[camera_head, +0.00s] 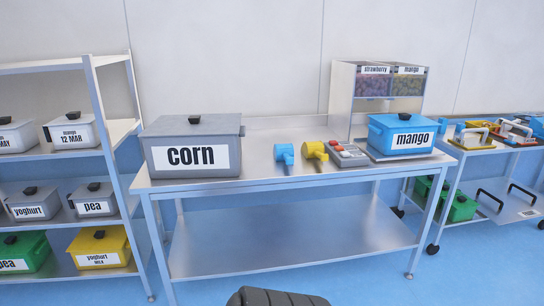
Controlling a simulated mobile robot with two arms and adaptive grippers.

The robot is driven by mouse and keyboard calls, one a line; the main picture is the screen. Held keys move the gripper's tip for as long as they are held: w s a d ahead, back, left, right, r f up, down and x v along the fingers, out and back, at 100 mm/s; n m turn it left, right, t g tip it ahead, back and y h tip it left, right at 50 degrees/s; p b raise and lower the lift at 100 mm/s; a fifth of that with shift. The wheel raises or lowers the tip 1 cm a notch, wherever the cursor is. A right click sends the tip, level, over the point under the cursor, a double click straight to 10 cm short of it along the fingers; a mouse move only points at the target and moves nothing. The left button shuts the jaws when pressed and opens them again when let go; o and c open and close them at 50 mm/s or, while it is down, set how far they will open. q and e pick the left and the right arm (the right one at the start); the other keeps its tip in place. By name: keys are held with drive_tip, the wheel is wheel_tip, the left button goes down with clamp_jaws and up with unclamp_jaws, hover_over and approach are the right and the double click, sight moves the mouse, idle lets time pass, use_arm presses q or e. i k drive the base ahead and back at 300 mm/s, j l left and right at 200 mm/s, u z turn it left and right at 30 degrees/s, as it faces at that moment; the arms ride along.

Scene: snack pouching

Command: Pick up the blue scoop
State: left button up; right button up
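The blue scoop (285,155) lies on the steel table (250,182), in the middle of its top. A yellow scoop (315,152) lies just to its right, with a small gap between them. Nothing is touching or holding the blue scoop. Neither of my grippers shows in the head view. A dark ribbed part (275,298) shows at the bottom edge; I cannot tell what it is.
A grey corn box (190,128) stands left of the scoops. A grey device with red buttons (347,153), a blue mango box (403,118) and a dispenser (342,90) stand right. Shelving (96,110) is left, a loaded cart (490,150) right. The table's front strip is clear.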

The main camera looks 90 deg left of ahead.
sight(281, 152)
drive_tip(key=u, duration=2.25)
drive_tip(key=i, duration=0.85)
drive_tip(key=l+z, duration=0.05)
